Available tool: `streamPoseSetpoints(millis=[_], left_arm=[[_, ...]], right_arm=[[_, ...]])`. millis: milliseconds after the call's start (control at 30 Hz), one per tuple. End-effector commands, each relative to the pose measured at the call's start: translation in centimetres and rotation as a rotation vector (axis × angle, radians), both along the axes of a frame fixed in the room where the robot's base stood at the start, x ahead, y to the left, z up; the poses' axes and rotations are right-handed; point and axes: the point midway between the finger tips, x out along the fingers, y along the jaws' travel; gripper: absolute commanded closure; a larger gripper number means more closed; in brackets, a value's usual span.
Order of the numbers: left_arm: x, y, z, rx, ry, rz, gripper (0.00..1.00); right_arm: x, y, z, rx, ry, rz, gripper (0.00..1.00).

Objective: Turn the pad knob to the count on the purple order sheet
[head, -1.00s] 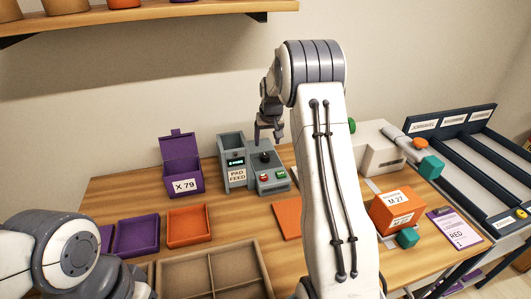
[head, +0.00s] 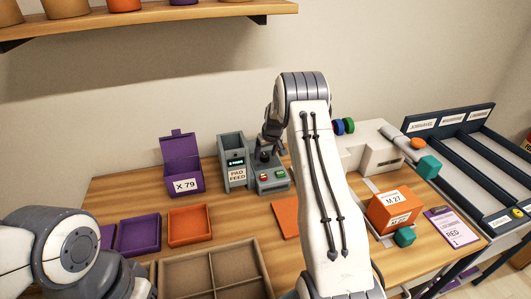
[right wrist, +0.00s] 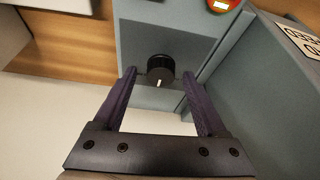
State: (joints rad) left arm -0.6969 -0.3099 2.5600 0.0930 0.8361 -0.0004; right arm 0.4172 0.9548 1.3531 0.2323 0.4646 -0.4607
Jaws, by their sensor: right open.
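The grey pad feed machine (head: 233,165) stands at the back of the table, with a small lit display and a PAD FEED label. Its black knob (right wrist: 161,70) with a white mark shows in the right wrist view, between and just beyond the fingertips. My right gripper (right wrist: 161,75) is open around or just above the knob; I cannot tell whether it touches. In the head view my right gripper (head: 266,152) is over the machine's right part. The purple order sheet (head: 448,226) lies at the table's right, reading RED and a digit, apparently 1. My left gripper is out of view.
A red and a green button (head: 279,172) sit in front of the knob. Orange and purple trays (head: 189,240) lie in front. An orange M 27 box (head: 390,222) and a white machine (head: 372,160) are at right.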

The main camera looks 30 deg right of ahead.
Motion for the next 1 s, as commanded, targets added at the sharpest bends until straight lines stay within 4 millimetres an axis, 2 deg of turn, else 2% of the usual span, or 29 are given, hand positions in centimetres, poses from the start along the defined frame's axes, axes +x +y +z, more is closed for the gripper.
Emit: streamPoseSetpoints(millis=[333, 367, 400, 533, 767, 1000], left_arm=[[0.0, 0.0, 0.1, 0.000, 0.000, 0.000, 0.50], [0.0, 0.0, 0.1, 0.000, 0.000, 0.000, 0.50], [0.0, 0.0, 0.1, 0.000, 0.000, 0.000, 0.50], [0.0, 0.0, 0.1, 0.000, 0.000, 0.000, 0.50], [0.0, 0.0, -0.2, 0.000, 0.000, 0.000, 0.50], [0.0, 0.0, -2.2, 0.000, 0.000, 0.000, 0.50]], right_arm=[[0.2, 0.0, -0.5, 0.000, 0.000, 0.001, 0.26], [0.2, 0.0, -0.5, 0.000, 0.000, 0.001, 0.33], [0.2, 0.0, -0.5, 0.000, 0.000, 0.001, 0.49], [0.2, 0.0, -0.5, 0.000, 0.000, 0.001, 0.98], [0.2, 0.0, -0.6, -0.001, 0.000, 0.010, 1.00], [0.2, -0.2, -0.9, -0.001, -0.002, 0.096, 1.00]])
